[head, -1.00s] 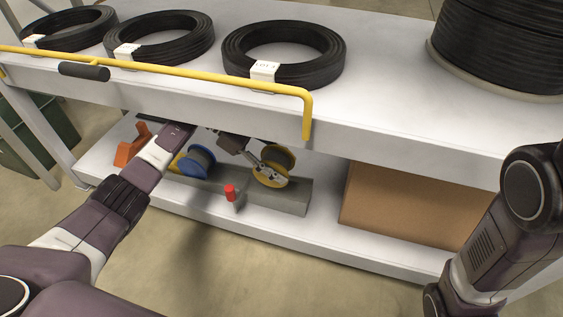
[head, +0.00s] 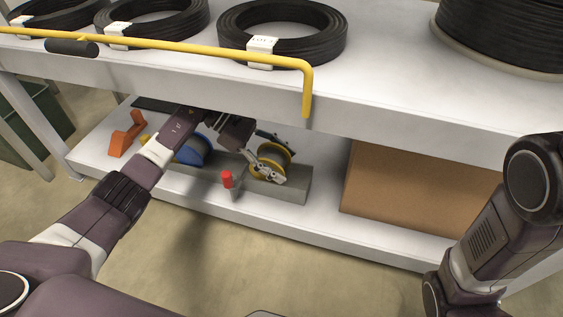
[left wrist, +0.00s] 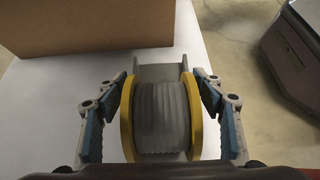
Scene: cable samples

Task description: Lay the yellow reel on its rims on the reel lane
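The yellow reel (head: 271,161) has yellow rims and grey windings. It is upright at the right part of the grey reel lane (head: 293,190) on the lower shelf. In the left wrist view the reel (left wrist: 160,117) fills the middle, with a grey channel piece (left wrist: 160,68) beyond it. I cannot tell whether the rims touch the lane. My right gripper is out of view; only its arm shows.
A blue reel (head: 195,150) stands left on the lane. A red-topped post (head: 227,180) stands at the lane's front. An orange object (head: 127,136) is at the shelf's left, a cardboard box (head: 415,195) at right. The upper shelf with a yellow rail (head: 200,71) overhangs.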

